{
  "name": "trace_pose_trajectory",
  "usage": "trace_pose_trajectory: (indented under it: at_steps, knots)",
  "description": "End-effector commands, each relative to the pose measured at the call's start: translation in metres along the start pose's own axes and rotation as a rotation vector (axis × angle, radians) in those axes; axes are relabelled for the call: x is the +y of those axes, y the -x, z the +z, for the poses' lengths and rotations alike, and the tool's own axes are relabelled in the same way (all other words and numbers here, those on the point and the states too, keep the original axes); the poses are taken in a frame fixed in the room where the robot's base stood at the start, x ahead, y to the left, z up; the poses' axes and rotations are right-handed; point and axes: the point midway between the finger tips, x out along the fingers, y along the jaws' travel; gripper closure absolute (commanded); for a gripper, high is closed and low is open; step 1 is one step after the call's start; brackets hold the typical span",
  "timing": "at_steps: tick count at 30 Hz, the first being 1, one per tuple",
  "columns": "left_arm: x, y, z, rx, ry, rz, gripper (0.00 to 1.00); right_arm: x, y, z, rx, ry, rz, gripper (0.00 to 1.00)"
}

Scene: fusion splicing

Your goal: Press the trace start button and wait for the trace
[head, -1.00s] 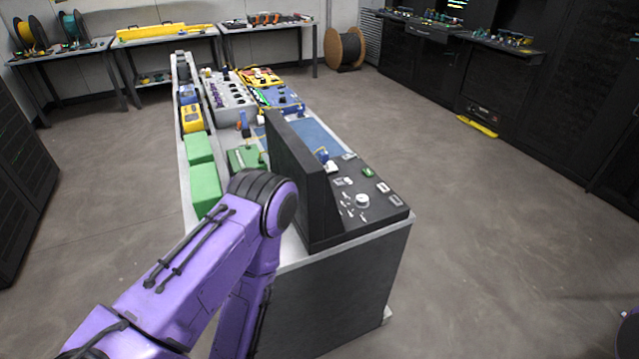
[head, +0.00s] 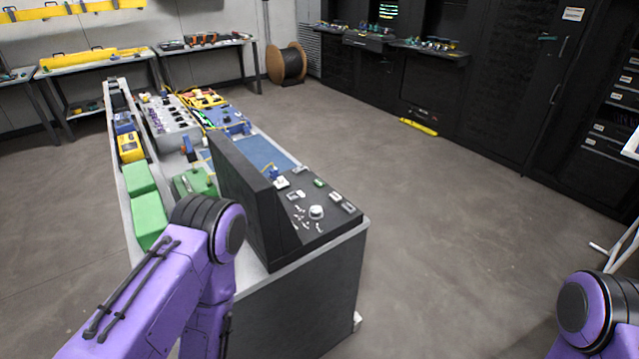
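A black control console (head: 328,226) stands at the near end of the long workbench, in the middle of the head view. Its sloped top carries a white round knob (head: 316,212), a green button (head: 319,183), several pale buttons and small toggles. A dark upright panel (head: 243,200) rises on the console's left side; I see it from behind or edge-on, so any screen face is hidden. I cannot tell which button is the trace start button. My purple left arm passes left of the console, and its gripper is out of sight. My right arm shows only at the lower right corner.
The workbench holds green boxes (head: 148,217), a yellow device (head: 130,146) and a blue mat (head: 262,155). Black cabinets (head: 480,100) line the right wall. A cable reel (head: 287,64) stands at the back. The floor right of the bench is clear.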

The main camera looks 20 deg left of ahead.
Motion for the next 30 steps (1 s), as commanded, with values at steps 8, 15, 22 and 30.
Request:
trace_pose_trajectory:
  at_steps: [8, 15, 22, 30]
  knots:
    - [0.0000, 0.0000, 0.0000, 0.000, 0.000, 0.000, 1.00, 0.0000, 0.0000, 0.0000, 0.000, 0.000, 0.000, 0.50]
    - [0.0000, 0.0000, 0.0000, 0.000, 0.000, 0.000, 1.00, 0.0000, 0.0000, 0.0000, 0.000, 0.000, 0.000, 0.50]
    - [0.0000, 0.0000, 0.0000, 0.000, 0.000, 0.000, 1.00, 0.0000, 0.0000, 0.0000, 0.000, 0.000, 0.000, 0.50]
    - [0.0000, 0.0000, 0.0000, 0.000, 0.000, 0.000, 1.00, 0.0000, 0.0000, 0.0000, 0.000, 0.000, 0.000, 0.50]
